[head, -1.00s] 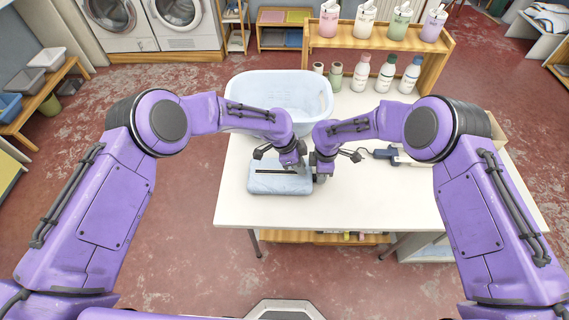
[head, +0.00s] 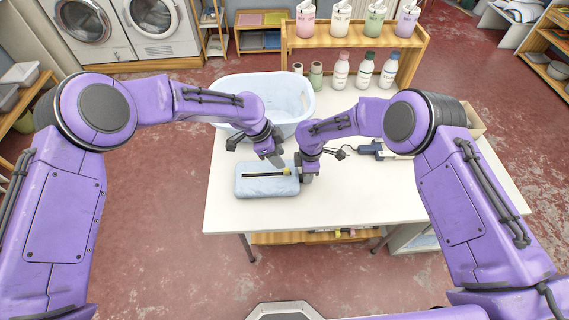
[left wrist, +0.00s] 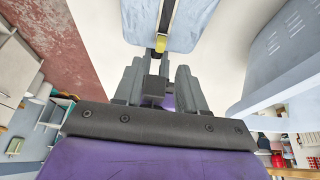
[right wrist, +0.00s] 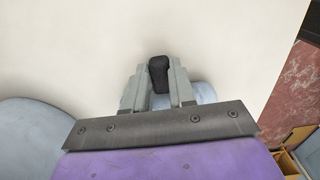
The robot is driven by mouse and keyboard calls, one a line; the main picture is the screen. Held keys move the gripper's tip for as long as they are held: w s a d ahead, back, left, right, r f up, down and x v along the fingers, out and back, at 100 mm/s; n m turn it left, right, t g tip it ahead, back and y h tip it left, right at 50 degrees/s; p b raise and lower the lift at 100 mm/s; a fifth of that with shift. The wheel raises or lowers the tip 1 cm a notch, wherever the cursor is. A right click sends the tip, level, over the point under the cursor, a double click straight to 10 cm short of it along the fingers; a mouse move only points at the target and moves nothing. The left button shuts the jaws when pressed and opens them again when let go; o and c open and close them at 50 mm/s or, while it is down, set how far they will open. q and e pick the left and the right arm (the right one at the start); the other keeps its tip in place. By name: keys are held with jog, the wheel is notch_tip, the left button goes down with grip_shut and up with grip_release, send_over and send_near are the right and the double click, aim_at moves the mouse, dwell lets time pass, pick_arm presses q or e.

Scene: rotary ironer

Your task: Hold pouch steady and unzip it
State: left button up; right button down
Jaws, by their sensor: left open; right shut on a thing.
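The light blue pouch (head: 262,186) lies flat on the white table. A dark zipper line runs along it, with a yellow-green pull (head: 287,171) near the right end. I cannot tell whether the zipper is parted. My left gripper (head: 279,161) is open and empty, just behind the pull. In the left wrist view the pull (left wrist: 160,44) shows beyond the spread fingers, apart from them. My right gripper (head: 304,177) is at the pouch's right end. In the right wrist view its fingers are shut on a small black piece (right wrist: 158,72), apparently the pouch's end tab.
A pale blue laundry basket (head: 235,87) stands behind the pouch. A wooden shelf (head: 350,42) with several bottles is at the back of the table. A dark device (head: 370,148) lies right of my right gripper. The table's front (head: 340,205) is clear.

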pick_arm(q)
jog(key=v, duration=0.5)
jog(key=shift+a+r, duration=0.15)
jog(key=shift+r, duration=0.15)
pick_arm(e)
jog(key=c, duration=0.9)
grip_release()
jog(key=shift+o, duration=0.2)
jog(key=shift+r, duration=0.1)
